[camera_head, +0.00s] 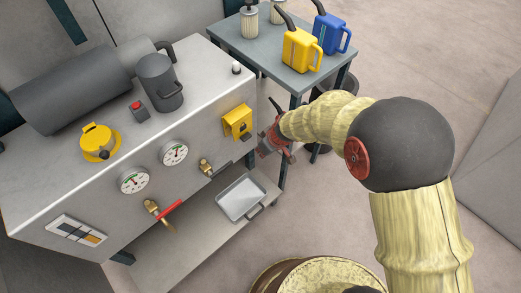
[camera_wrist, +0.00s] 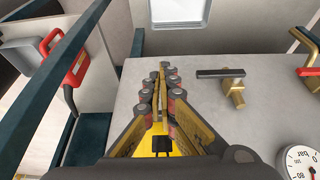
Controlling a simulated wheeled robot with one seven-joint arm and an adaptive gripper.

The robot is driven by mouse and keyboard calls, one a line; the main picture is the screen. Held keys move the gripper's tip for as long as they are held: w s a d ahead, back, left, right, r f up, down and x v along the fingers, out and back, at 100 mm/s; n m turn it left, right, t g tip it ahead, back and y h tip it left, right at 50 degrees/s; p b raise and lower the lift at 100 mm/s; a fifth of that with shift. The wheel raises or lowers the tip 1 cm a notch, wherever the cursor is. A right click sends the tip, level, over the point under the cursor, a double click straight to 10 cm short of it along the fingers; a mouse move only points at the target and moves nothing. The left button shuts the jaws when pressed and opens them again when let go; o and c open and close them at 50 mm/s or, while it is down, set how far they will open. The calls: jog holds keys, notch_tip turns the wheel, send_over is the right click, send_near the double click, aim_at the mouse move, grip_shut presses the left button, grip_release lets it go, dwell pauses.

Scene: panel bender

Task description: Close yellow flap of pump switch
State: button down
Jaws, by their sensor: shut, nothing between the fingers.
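The yellow pump switch box (camera_head: 238,122) is on the right part of the cabinet's front face, just below the top edge. I cannot tell for sure how far its flap stands open. In the wrist view, a yellow part with a black piece (camera_wrist: 160,146) shows low between my finger linkages, partly hidden by them. My gripper (camera_head: 266,150) is just right of the switch and a little lower, in front of the table leg. In the wrist view my gripper (camera_wrist: 162,70) has its fingers together, with nothing between them. I cannot tell whether it touches the switch.
Below the switch are a brass valve (camera_head: 206,167), pressure gauges (camera_head: 175,153), a red-handled valve (camera_head: 170,207) and a grey tray (camera_head: 241,199). A side table (camera_head: 262,50) with a yellow can (camera_head: 300,48) and a blue can (camera_head: 330,35) stands close behind my arm. Open floor lies at right.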

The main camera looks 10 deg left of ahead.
jog(key=s+d, duration=0.5)
jog(key=d, duration=0.2)
jog(key=shift+s+p, duration=0.25)
jog(key=shift+p, duration=0.05)
jog(key=shift+a+f, duration=0.1)
dwell(0.6)
